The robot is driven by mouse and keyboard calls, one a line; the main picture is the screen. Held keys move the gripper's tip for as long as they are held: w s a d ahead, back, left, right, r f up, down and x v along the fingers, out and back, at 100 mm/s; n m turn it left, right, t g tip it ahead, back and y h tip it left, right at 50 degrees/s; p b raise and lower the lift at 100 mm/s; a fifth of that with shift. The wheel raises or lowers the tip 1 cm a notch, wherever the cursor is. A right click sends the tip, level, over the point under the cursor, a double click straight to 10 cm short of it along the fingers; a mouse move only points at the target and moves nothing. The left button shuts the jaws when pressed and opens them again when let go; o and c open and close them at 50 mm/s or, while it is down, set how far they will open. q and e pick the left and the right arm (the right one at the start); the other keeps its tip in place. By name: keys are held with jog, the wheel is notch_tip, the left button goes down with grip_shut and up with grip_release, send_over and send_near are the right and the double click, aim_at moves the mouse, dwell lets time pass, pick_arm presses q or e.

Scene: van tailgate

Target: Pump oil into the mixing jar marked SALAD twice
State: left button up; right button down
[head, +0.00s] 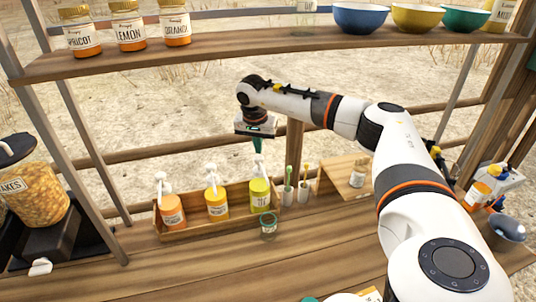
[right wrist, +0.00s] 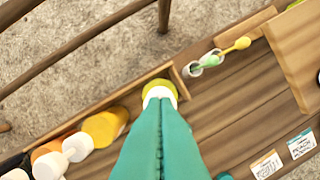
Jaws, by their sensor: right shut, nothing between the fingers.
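A yellow-green pump bottle (head: 260,191) with a white pump head stands at the right end of a wooden tray; its label looks like it may read OIL, too small to be sure. My right gripper (head: 257,149) has teal fingers, shut and empty, pointing down just above that pump head. In the right wrist view the shut fingers (right wrist: 160,104) cover part of the bottle's white top (right wrist: 159,92); I cannot tell if they touch it. A small clear jar (head: 268,227) with a teal rim stands in front of the tray; no marking on it is readable. My left gripper is out of view.
An orange (head: 172,212) and a yellow pump bottle (head: 216,206) share the tray (head: 191,228). Cups with spoons (head: 288,195) and a sloped wooden board (head: 340,178) stand to its right. A shelf (head: 250,47) with jars and bowls hangs above. The counter's front left is clear.

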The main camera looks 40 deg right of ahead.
aim_at(259, 157)
jog(key=shift+f, duration=0.15)
jog(key=shift+s+f+b, duration=0.1)
jog(key=shift+f+b, duration=0.75)
jog(key=shift+f, duration=0.6)
jog(key=shift+r, duration=0.15)
jog(key=shift+r+p, duration=1.15)
jog(key=shift+r, duration=0.15)
jog(key=shift+f, duration=0.2)
